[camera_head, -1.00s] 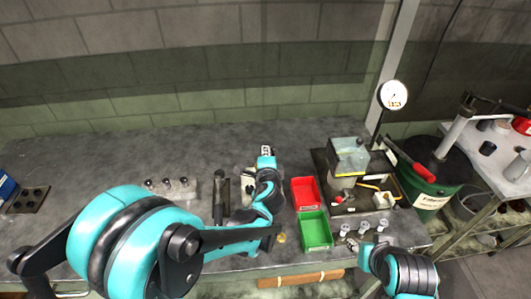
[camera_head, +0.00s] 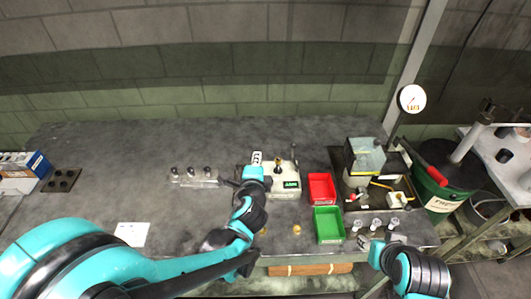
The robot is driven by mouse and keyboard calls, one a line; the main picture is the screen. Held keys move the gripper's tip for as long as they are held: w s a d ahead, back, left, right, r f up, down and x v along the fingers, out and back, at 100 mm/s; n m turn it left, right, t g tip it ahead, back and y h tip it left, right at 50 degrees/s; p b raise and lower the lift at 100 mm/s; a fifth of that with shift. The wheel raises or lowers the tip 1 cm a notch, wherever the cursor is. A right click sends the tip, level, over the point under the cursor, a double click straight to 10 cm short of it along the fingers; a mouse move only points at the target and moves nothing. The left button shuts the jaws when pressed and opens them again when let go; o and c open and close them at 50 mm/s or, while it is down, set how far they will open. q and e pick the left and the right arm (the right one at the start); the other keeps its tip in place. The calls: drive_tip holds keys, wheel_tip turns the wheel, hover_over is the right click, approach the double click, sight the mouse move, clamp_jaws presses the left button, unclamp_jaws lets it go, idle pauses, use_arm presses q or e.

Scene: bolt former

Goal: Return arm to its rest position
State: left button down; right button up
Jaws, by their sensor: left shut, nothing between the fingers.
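My left arm, teal and black, reaches in from the lower left over the bench (camera_head: 120,170). Its wrist is bent near the middle of the bench. My left gripper (camera_head: 231,183) is small and dark here, shut and empty, between the clear block with dark-topped pieces (camera_head: 196,181) and a white device with a green label (camera_head: 289,183). The wrist hides part of that device. My right arm stands at the lower right; its gripper (camera_head: 375,252) is beside several small clear cups (camera_head: 377,224), and its fingers are too unclear to read.
A red bin (camera_head: 321,188) and a green bin (camera_head: 328,225) stand right of the left wrist. A dark holed plate (camera_head: 62,180) lies at the left. The back left of the bench is clear.

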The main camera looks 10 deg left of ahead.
idle(0.6)
use_arm(q)
drive_tip(key=s+f+n+g+h, duration=0.1)
drive_tip(key=s+n+g+h, duration=0.2)
drive_tip(key=s+n+g, duration=0.4)
drive_tip(key=s+n, duration=0.8)
drive_tip(key=s, duration=0.3)
drive_tip(key=shift+a+f+n, duration=0.25)
drive_tip(key=shift+n, duration=0.05)
